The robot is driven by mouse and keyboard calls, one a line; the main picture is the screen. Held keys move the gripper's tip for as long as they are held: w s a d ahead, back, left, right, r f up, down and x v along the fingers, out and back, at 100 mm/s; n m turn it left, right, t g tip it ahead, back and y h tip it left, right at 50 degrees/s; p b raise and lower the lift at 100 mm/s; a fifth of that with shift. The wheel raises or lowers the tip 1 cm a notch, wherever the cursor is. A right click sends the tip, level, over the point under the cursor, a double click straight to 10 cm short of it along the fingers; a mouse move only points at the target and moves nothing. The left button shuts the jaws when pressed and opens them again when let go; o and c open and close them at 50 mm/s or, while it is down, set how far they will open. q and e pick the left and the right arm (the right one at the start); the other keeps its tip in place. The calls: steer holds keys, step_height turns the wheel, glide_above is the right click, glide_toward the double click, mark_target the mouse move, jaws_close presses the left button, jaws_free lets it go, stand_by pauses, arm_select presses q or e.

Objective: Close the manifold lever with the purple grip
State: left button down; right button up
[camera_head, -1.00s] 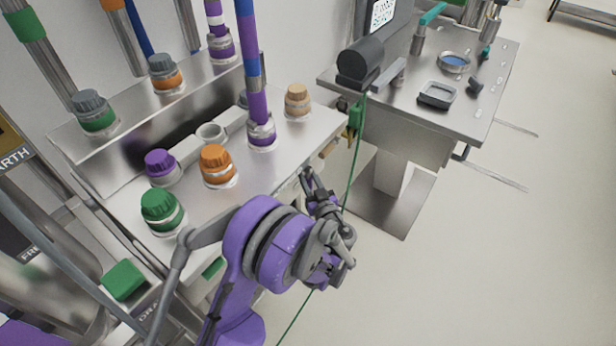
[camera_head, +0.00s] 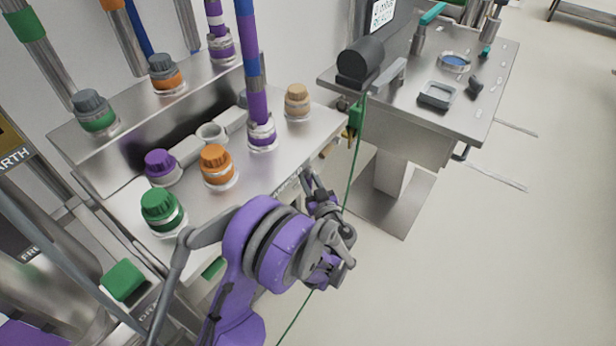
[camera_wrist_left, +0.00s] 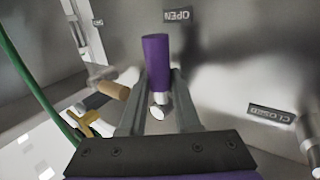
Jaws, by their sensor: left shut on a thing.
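The purple grip (camera_wrist_left: 157,62) is a short upright-looking cylinder on a metal stem in the left wrist view. It stands between the two grey fingers of my left gripper (camera_wrist_left: 158,100), which is shut on it. An OPEN label (camera_wrist_left: 177,15) is just beyond the grip, and a CLOSED label (camera_wrist_left: 270,115) is off to the right. In the head view my left gripper (camera_head: 309,183) is at the front face of the steel manifold bench (camera_head: 250,190); the purple grip is hidden there behind my gripper and arm. My right gripper is not in view.
Other grips nearby are tan (camera_wrist_left: 115,90) and green (camera_head: 123,280). Capped ports, including orange (camera_head: 216,165) and green (camera_head: 162,208), stand on the bench. A green cable (camera_head: 353,170) hangs close to my gripper. A steel table (camera_head: 440,130) stands at right; floor beyond is clear.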

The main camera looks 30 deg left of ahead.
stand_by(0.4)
arm_select(q)
steer(key=shift+s+a+r+m+g+h+p, duration=0.1)
steer(key=shift+s+r+m+g+h+p, duration=0.5)
steer(key=shift+m+g, duration=1.15)
steer(key=shift+s+r+m+g+h+p, duration=0.45)
steer(key=shift+m+g+p, duration=0.3)
steer(key=shift+m+g, duration=1.05)
steer(key=shift+s+a+r+m+g+h+p, duration=0.1)
steer(key=shift+s+r+m+g+h+p, duration=0.45)
steer(key=shift+m+g, duration=1.2)
steer(key=shift+m, duration=0.4)
steer(key=c, duration=0.9)
jaws_free()
steer(key=shift+d+r, duration=0.1)
steer(key=shift+d, duration=0.05)
